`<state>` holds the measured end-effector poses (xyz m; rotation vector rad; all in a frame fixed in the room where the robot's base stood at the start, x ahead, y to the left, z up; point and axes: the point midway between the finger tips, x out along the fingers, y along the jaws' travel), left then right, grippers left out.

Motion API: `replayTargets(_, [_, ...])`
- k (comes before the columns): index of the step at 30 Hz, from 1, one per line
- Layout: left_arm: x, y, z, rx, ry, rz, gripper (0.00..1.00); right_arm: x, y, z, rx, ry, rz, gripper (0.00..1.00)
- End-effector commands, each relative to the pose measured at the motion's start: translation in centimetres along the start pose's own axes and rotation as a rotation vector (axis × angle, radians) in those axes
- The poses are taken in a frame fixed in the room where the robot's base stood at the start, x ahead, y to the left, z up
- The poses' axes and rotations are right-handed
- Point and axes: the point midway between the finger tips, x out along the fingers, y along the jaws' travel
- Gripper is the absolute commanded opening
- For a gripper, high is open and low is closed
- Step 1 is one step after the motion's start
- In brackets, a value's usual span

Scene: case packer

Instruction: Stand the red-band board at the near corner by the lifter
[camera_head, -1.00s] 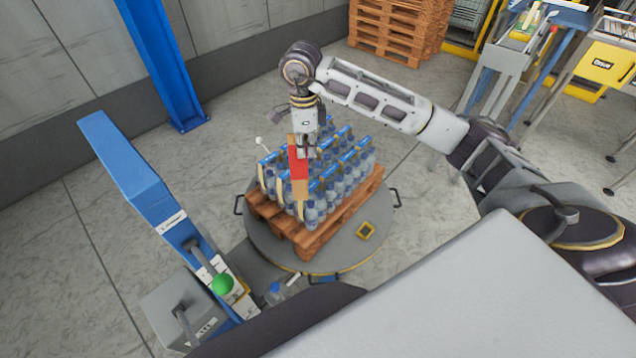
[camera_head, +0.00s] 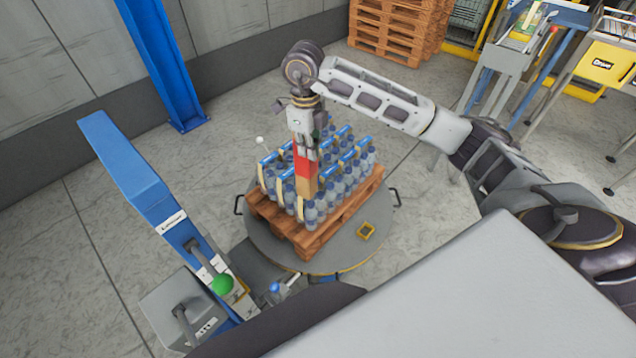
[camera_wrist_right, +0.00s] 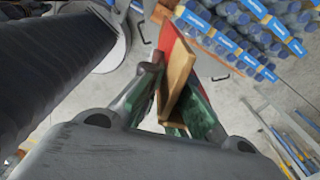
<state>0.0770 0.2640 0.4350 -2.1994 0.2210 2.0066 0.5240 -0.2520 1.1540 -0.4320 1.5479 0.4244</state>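The red-band board (camera_head: 306,176) is held upright in my right gripper (camera_head: 306,150), tan below with a red band near the top. It is in front of the near side of the bottle packs (camera_head: 340,174) on the wooden pallet (camera_head: 318,240); I cannot tell whether it touches them. The right wrist view shows the board (camera_wrist_right: 177,75) between the two fingers of the gripper (camera_wrist_right: 178,112). Another pale board (camera_head: 270,180) stands at the left side of the load. My left gripper is not in view.
The pallet sits on a round grey turntable (camera_head: 262,240) with side handles. A blue column machine (camera_head: 135,175) with a green knob (camera_head: 222,285) stands at left. A blue post (camera_head: 160,70) and a pallet stack (camera_head: 398,28) are behind. Floor right of the turntable is clear.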

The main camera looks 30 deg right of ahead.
Motion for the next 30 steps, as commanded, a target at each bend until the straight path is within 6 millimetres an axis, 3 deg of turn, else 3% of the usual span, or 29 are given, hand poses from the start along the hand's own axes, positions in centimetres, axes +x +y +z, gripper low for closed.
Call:
replayTargets(12, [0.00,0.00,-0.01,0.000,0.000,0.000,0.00,-0.02,-0.01,-0.16,0.193,0.002,0.003,0.00])
replayTargets(30, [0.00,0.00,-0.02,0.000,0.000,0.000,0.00,0.55,0.02,-0.17,0.210,0.003,0.004,0.00])
